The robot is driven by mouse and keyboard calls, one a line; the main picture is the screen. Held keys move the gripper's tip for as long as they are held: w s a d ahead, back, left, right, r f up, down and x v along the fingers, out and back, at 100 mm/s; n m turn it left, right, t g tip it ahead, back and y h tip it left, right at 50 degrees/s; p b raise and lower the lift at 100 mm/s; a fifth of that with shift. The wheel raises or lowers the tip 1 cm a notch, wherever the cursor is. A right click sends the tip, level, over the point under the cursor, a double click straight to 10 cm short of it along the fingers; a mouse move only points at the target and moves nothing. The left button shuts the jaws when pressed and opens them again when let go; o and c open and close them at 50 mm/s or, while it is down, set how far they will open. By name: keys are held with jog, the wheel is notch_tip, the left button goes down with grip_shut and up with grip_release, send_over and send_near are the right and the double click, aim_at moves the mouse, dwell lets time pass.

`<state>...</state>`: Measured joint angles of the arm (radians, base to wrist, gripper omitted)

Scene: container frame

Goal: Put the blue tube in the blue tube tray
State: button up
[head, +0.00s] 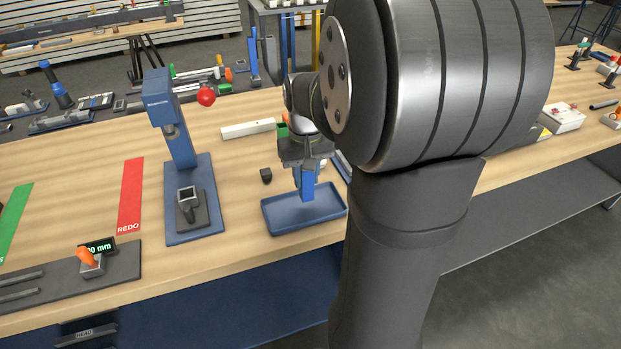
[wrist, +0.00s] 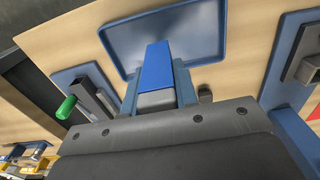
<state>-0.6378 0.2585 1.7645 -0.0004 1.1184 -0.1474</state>
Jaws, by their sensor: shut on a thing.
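My gripper (head: 307,183) is shut on the blue tube (head: 307,191) and points down over the blue tube tray (head: 328,209). The tray is a shallow blue tray with a raised rim, near the front edge of the bench. In the wrist view the gripper fingers (wrist: 157,75) stand on both sides of the tube (wrist: 156,64), which shows a bright blue face and a grey near end. The tray (wrist: 208,37) lies behind the tube there. I cannot tell whether the tube touches the tray floor. The tray looks empty otherwise.
A blue press (head: 181,140) with a red ball knob stands left of the tray. A small black block (head: 265,175) and a white bar (head: 247,129) lie behind it. A red REDO strip (head: 130,196) and a dark gauge plate (head: 118,270) lie farther left. My arm hides the bench to the right.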

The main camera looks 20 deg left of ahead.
jog(key=shift+a+f, duration=0.25)
jog(key=shift+f, duration=0.9)
jog(key=shift+a+f, duration=0.2)
jog(key=shift+f, duration=0.9)
jog(key=shift+s+f, duration=0.1)
jog(key=shift+f, duration=0.1)
jog(key=o, duration=1)
jog(key=shift+r, duration=0.1)
